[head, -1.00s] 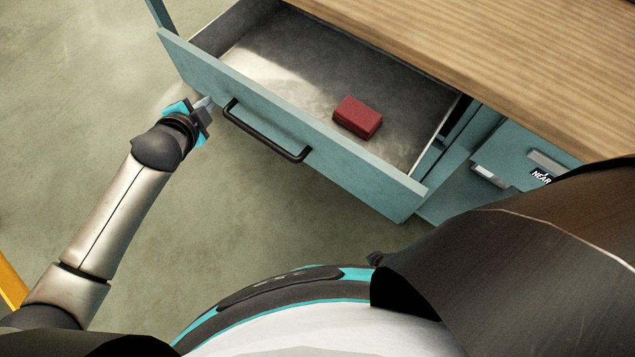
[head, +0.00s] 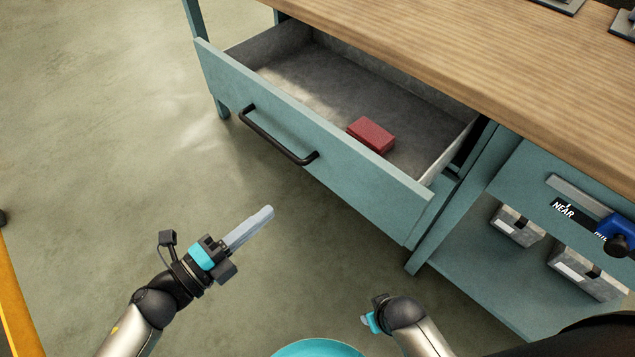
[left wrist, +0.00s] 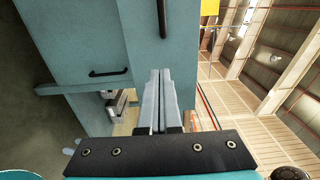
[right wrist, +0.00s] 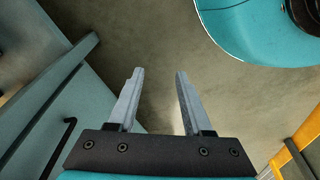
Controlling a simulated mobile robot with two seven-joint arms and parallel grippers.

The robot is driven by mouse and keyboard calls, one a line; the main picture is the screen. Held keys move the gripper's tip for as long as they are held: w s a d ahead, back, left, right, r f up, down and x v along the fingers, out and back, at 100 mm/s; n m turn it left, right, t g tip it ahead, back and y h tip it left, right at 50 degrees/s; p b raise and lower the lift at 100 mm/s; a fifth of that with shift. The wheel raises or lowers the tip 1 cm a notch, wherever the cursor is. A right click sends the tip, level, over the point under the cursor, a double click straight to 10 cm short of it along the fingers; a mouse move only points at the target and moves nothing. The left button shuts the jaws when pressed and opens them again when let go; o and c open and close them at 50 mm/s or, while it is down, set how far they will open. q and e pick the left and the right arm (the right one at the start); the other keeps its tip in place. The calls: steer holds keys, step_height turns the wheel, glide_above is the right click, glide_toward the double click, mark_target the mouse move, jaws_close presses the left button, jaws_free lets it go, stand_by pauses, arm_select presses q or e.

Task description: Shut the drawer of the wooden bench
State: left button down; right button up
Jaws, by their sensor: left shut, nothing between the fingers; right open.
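The teal drawer (head: 370,200) of the wooden bench (head: 440,60) stands pulled out, its grey inside showing. A black bar handle (head: 280,137) runs along its front. A red block (head: 372,133) lies inside, towards the right end. My left gripper (head: 268,212) is shut and empty, in front of the drawer and apart from it in the head view. Its closed fingers also show in the left wrist view (left wrist: 160,72), before teal panels. My right gripper (head: 366,320) is low in the head view; its fingers are open and empty in the right wrist view (right wrist: 156,72).
Right of the drawer is a teal panel with a NEAR label (head: 564,210) and a blue object (head: 615,228). Grey bins (head: 517,227) stand on the lower shelf (head: 490,285). A bench leg (head: 425,255) stands by the drawer's right end. Floor in front is clear.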

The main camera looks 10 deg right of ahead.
mark_target(327, 164)
arm_select(q)
steer(key=b+x, duration=0.2)
steer(key=x, duration=1.1)
steer(key=shift+a, duration=0.1)
steer(key=shift+w+d, duration=0.35)
steer(key=shift+d, duration=0.1)
arm_select(e)
steer(key=shift+t, duration=0.3)
steer(key=shift+w+a+r, duration=0.15)
steer(key=shift+w+r, duration=0.3)
steer(key=shift+r, duration=0.35)
steer(key=shift+w+a+r, duration=0.15)
steer(key=shift+w+r, duration=0.25)
steer(key=shift+r, duration=0.4)
steer(key=shift+w+a+r, duration=0.15)
steer(key=shift+w+r, duration=0.3)
steer(key=shift+r, duration=0.35)
